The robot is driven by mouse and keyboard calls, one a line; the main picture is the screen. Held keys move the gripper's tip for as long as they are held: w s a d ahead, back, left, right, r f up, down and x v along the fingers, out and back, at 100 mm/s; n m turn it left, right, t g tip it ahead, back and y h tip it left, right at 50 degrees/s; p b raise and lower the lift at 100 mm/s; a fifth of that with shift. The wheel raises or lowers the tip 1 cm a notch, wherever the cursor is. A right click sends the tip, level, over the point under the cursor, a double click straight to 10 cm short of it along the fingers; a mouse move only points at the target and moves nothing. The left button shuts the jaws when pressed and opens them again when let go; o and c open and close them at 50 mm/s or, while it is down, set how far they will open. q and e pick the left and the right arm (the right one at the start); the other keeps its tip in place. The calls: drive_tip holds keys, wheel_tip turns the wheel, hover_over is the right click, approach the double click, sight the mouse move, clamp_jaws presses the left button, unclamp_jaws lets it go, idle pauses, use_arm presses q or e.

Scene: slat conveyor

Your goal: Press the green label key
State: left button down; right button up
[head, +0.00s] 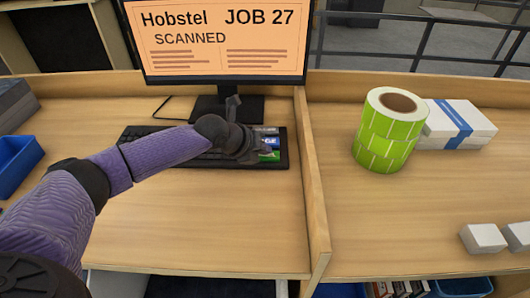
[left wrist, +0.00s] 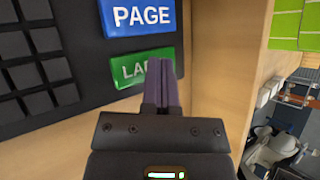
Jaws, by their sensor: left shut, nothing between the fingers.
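The green label key (head: 272,157) is at the right end of the black keyboard (head: 205,161), just below a blue PAGE key. In the left wrist view the green key (left wrist: 130,69) shows part of its white lettering; my fingers hide the rest. My left gripper (head: 262,151) reaches over the right end of the keyboard, its fingers shut and empty. In the left wrist view the closed fingertips (left wrist: 162,72) overlap the right part of the green key. I cannot tell whether they touch it. My right gripper is not in view.
A monitor (head: 222,40) behind the keyboard reads "Hobstel JOB 27 SCANNED". A wooden divider (head: 312,195) stands right of the keyboard. Beyond it are green label rolls (head: 385,140) and a white stack with a blue band (head: 470,128). A blue bin (head: 14,163) is at left.

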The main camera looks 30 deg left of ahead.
sight(263, 157)
use_arm(q)
drive_tip(key=shift+r+p, duration=0.55)
drive_tip(key=shift+r, duration=0.3)
wheel_tip(263, 157, up, 5)
drive_tip(key=p, duration=0.4)
idle(0.4)
